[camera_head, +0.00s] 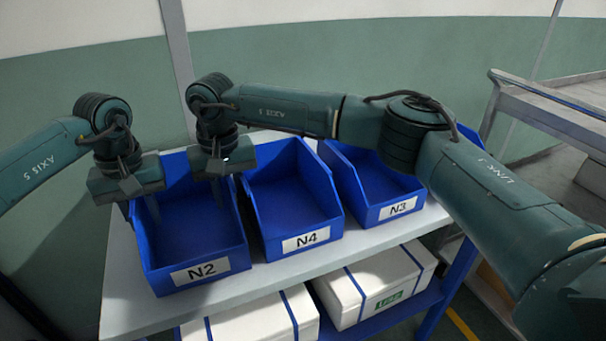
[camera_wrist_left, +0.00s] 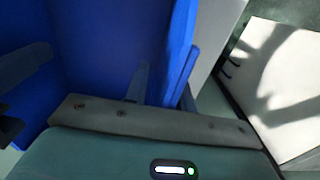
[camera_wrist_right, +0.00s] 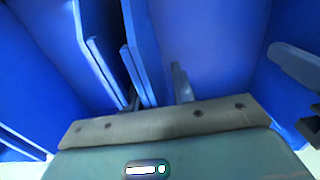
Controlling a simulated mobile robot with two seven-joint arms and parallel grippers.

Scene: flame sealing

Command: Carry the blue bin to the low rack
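Three blue bins stand on a table: the bin labelled N2 (camera_head: 195,262), the bin labelled N4 (camera_head: 300,232) and the bin labelled N3 (camera_head: 388,205). Which one the task means is not shown. My left gripper (camera_head: 137,208) is over N2's left wall, one finger inside and one outside. My right gripper (camera_head: 226,190) is over N2's right wall, one finger inside; its other finger is mostly hidden between N2 and N4. In both wrist views, the inner finger looks apart from the wall, so both grippers seem open.
The bins stand on a grey-white tabletop (camera_head: 122,290) with little room between N2 and N4. White boxes with blue straps (camera_head: 368,290) lie on the shelf below. A grey rack (camera_head: 550,115) stands at the right. My right arm crosses above N4 and N3.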

